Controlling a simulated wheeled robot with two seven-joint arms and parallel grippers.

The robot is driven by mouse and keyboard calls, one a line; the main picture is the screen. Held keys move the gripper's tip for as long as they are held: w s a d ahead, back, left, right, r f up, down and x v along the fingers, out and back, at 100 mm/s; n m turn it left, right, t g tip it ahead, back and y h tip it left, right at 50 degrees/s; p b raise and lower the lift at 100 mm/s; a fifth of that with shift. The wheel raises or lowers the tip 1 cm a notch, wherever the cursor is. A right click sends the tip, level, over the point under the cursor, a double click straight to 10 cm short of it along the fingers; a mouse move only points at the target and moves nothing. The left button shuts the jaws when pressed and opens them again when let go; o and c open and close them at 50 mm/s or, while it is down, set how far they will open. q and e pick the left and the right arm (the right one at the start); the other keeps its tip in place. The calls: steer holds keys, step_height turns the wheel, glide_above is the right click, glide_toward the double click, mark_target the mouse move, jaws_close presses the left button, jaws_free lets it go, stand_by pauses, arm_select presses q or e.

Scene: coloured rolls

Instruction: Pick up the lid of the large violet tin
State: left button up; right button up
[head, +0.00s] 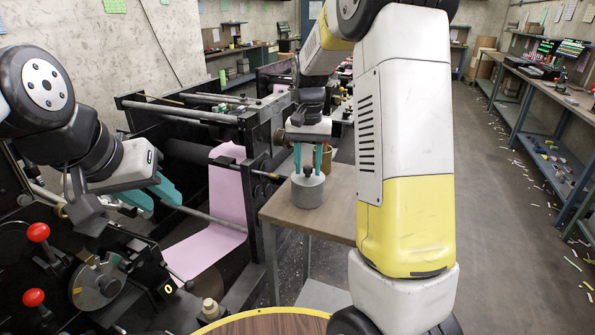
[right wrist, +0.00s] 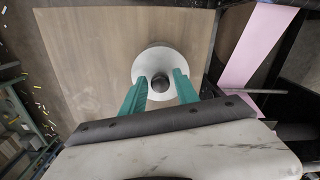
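A grey round tin (head: 308,193) with a flat lid and a dark knob (head: 308,171) stands on the small wooden table. No tin looks violet in these views. My right gripper (head: 308,172) points down over this tin, its teal fingers on either side of the knob. In the right wrist view the pale lid (right wrist: 160,64) and the knob (right wrist: 160,83) show between the fingers, with gaps on both sides, so the gripper is open. My left gripper (head: 157,203) is at the left, its teal fingers apart and empty, away from the tin.
The wooden table (head: 334,205) has bare top around the tin. A brownish container (head: 327,160) stands behind the tin. A black machine with a pink sheet (head: 228,195) is left of the table. A round wooden top (head: 265,325) is at the front.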

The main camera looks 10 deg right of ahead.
jaws_close()
steer(key=shift+r, duration=0.1)
